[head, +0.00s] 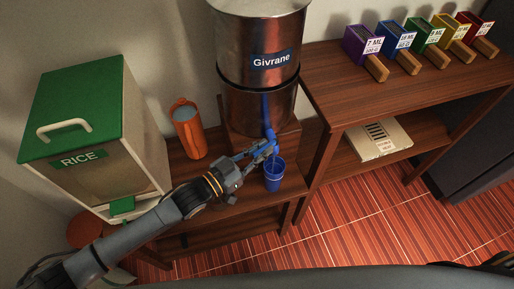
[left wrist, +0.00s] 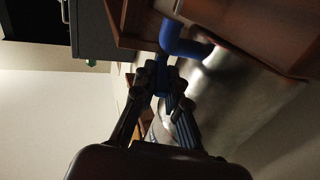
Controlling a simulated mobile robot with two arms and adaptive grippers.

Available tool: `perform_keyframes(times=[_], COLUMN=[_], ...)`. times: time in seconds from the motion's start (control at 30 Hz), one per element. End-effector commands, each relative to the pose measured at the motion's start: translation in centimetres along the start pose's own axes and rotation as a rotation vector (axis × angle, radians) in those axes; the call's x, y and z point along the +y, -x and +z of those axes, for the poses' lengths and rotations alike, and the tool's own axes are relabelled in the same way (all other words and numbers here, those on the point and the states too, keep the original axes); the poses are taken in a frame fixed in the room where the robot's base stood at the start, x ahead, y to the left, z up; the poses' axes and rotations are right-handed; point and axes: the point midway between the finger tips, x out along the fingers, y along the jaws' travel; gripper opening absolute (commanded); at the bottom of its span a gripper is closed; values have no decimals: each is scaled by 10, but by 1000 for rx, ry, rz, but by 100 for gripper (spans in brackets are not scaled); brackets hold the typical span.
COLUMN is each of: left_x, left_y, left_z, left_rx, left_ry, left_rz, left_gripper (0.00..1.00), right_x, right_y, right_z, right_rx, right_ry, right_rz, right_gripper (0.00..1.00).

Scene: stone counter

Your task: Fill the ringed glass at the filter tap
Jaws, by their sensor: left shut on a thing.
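A steel water filter labelled Givrane (head: 258,105) stands on a wooden block on the low shelf unit. Its blue tap (head: 268,132) points down at the front. A blue glass (head: 273,177) stands upright below the tap; I cannot make out a ring or its water level. My left gripper (head: 262,149) is at the tap, just above the glass, shut on a blue part that looks like the tap lever. The left wrist view shows this blue part (left wrist: 166,78) between the fingers, with the curved blue spout (left wrist: 184,42) beyond.
An orange jug (head: 188,130) stands left of the filter. A green-topped rice dispenser (head: 85,115) is at the left, behind my left arm. Several coloured, labelled boxes (head: 362,46) line the right shelf. A dark shape at the lower right corner may be my right gripper.

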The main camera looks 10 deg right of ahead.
Motion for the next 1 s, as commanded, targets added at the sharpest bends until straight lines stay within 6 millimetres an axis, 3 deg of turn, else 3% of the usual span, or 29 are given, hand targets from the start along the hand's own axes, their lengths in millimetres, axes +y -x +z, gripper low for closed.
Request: perform_keyframes(times=[0.07,0.1,0.2,0.57,0.67,1.0], left_x=[0,0,0,-1,0,0], left_y=[0,0,0,5,17,88], left_z=[0,0,0,1,2,2], left_rx=[0,0,0,-1,-3,-5], left_ry=[-1,-1,0,0,1,1], left_rz=[0,0,0,0,0,0], left_gripper=[0,19,36,36,36,36], right_x=[0,0,0,2,1,0], right_y=[0,0,0,0,0,0], right_z=[0,0,0,2,2,1], right_rx=[0,0,0,-3,-2,-2], right_ry=[0,0,0,1,1,0], right_rz=[0,0,0,2,1,1], right_gripper=[77,77,77,77,77,77])
